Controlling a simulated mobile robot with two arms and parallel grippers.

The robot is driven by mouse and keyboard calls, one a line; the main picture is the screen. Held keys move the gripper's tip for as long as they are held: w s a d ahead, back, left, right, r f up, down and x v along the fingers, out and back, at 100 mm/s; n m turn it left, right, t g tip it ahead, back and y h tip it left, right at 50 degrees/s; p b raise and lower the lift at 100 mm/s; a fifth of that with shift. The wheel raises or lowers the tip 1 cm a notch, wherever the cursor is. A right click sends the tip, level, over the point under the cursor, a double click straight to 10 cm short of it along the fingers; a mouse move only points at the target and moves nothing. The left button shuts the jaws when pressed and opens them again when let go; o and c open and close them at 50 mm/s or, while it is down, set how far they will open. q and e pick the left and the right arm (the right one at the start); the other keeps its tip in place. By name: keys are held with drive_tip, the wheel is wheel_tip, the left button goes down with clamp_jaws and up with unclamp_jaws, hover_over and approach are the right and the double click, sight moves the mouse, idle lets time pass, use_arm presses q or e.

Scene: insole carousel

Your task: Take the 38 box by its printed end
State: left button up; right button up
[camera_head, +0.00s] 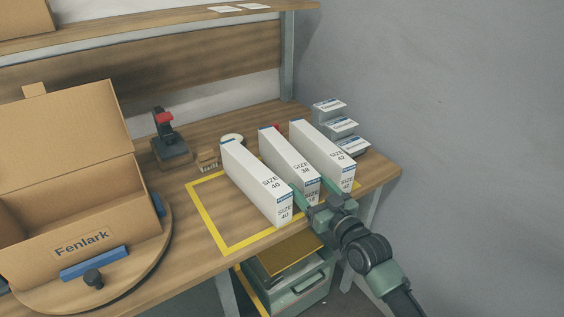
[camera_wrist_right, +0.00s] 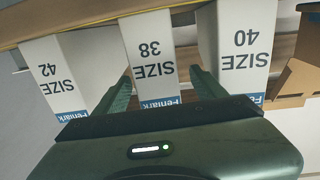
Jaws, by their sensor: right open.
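The white 38 box (camera_head: 284,157) stands between the 40 box (camera_head: 249,178) and the 42 box (camera_head: 322,148) on the bench, its printed end facing the front edge. My right gripper (camera_head: 316,190) is open at that end and partly hides it. In the right wrist view the printed end of the 38 box (camera_wrist_right: 152,48) shows between my two green fingers (camera_wrist_right: 162,78), one on each side. The 42 box (camera_wrist_right: 58,85) is left of them and the 40 box (camera_wrist_right: 246,45) right. I cannot tell whether the fingers touch the 38 box. My left gripper is not in view.
Yellow tape (camera_head: 217,232) marks the bench around the boxes. An open Fenlark carton (camera_head: 120,222) sits on a round turntable (camera_head: 158,252) at left. Gaps between the boxes are narrow.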

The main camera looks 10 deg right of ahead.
sight(299, 169)
drive_tip(key=shift+w+r, duration=0.2)
drive_tip(key=shift+w, duration=0.2)
drive_tip(key=shift+w+r, duration=0.1)
drive_tip(key=shift+w, duration=0.2)
drive_tip(key=p+x, duration=0.1)
drive_tip(key=x, duration=0.4)
drive_tip(key=shift+w+r, duration=0.1)
drive_tip(key=shift+c, duration=0.9)
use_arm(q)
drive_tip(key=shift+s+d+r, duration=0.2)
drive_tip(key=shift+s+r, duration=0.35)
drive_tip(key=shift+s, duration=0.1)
use_arm(e)
clamp_jaws()
drive_tip(key=shift+r, duration=0.1)
